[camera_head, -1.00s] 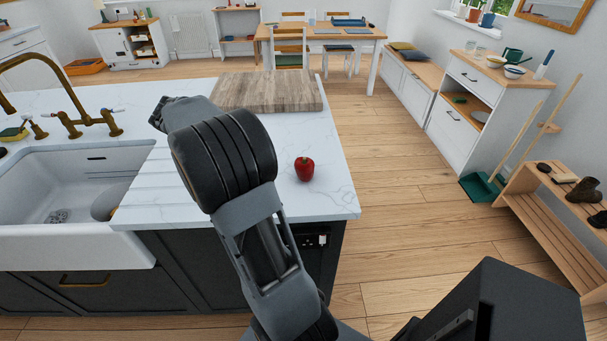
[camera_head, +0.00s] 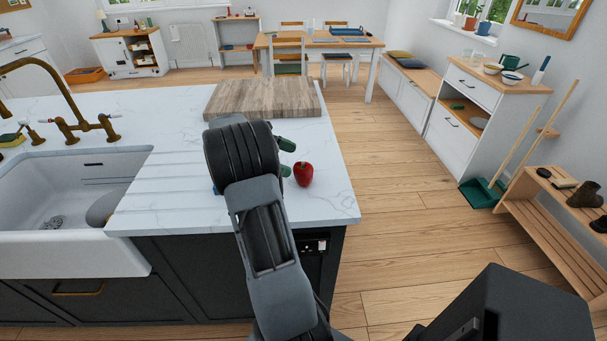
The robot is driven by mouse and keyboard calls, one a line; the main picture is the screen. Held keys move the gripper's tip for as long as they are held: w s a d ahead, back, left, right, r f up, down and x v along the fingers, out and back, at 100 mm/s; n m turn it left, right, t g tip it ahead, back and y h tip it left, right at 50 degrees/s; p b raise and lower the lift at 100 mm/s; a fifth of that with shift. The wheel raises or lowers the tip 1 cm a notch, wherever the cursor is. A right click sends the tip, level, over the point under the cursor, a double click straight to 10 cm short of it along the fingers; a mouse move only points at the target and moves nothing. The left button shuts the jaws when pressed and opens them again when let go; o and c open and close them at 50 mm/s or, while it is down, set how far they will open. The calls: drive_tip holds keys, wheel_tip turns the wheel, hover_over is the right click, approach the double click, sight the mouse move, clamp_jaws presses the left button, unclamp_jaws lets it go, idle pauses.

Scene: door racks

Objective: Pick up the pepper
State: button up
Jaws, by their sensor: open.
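The pepper (camera_head: 303,174) is red with a small dark stem. It stands on the white marble counter near its right edge. My gripper (camera_head: 290,158) is just left of the pepper, partly hidden behind my dark arm. Two green fingertips show, one at the pepper's upper left and one at its left side, with a gap between them. They are open and empty. Whether a fingertip touches the pepper cannot be told from this view.
A wooden board (camera_head: 263,98) lies on the counter behind the pepper. A white sink (camera_head: 70,190) with a brass tap (camera_head: 85,125) is at the left. The counter around the pepper is clear. Open wooden floor lies to the right.

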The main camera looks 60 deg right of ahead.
sight(302, 164)
drive_tip(key=shift+x, duration=2.7)
drive_tip(key=shift+f, duration=0.1)
drive_tip(key=shift+c, duration=0.2)
drive_tip(key=c, duration=1)
drive_tip(key=shift+o, duration=0.2)
